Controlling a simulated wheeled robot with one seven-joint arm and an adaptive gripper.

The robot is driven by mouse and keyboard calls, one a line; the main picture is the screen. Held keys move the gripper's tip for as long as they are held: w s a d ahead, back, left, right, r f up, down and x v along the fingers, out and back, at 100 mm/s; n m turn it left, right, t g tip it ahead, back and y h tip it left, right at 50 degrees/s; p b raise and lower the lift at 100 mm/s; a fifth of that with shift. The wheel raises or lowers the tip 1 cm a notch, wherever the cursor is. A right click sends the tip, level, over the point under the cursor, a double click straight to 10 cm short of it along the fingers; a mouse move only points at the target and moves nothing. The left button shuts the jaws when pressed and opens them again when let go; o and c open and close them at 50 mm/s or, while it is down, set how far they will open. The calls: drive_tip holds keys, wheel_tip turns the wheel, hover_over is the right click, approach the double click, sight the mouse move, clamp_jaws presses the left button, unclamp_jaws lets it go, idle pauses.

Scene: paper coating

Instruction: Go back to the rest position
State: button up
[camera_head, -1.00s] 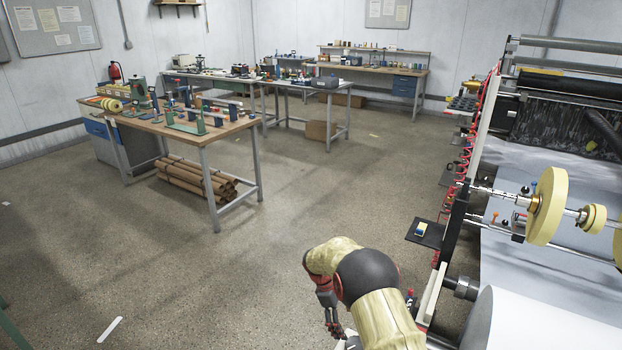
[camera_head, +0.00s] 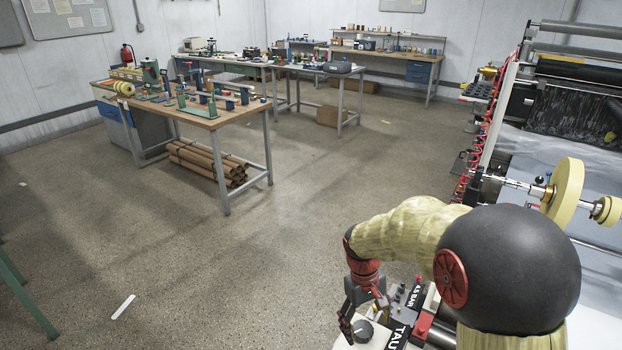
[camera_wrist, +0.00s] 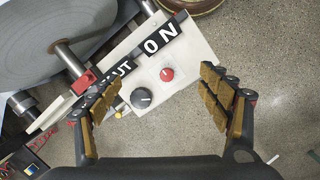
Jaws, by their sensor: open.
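My gripper (camera_head: 366,312) hangs at the lower middle of the head view, beside the coating machine's control panel. In the wrist view my gripper (camera_wrist: 160,108) has its two padded fingers spread apart with nothing between them. Past the fingertips lies the white control panel (camera_wrist: 196,52) with a black knob (camera_wrist: 142,97), a red button (camera_wrist: 167,74) and black labels, one reading "ON". The black knob also shows in the head view (camera_head: 363,330), close to the fingers. I cannot tell whether a finger touches the panel.
The coating machine with its yellow reel (camera_head: 566,192) and rollers fills the right side. A wooden workbench (camera_head: 205,118) with brown tubes (camera_head: 205,162) underneath stands at the left. More benches line the back. The speckled floor (camera_head: 260,250) between is mostly open.

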drive_tip(key=s+d+r+m+t, duration=0.2)
drive_tip(key=s+r+t, duration=0.1)
drive_tip(key=s+r, duration=0.7)
drive_tip(key=s+d+r+m+t+y, duration=0.1)
drive_tip(key=s+r+t, duration=0.3)
drive_tip(key=s+r, duration=0.6)
drive_tip(key=shift+s+d+r+m+y, duration=0.3)
drive_tip(key=shift+s+d+r+m, duration=0.05)
drive_tip(key=shift+d+r+m, duration=0.35)
drive_tip(key=shift+c, duration=0.4)
idle(2.0)
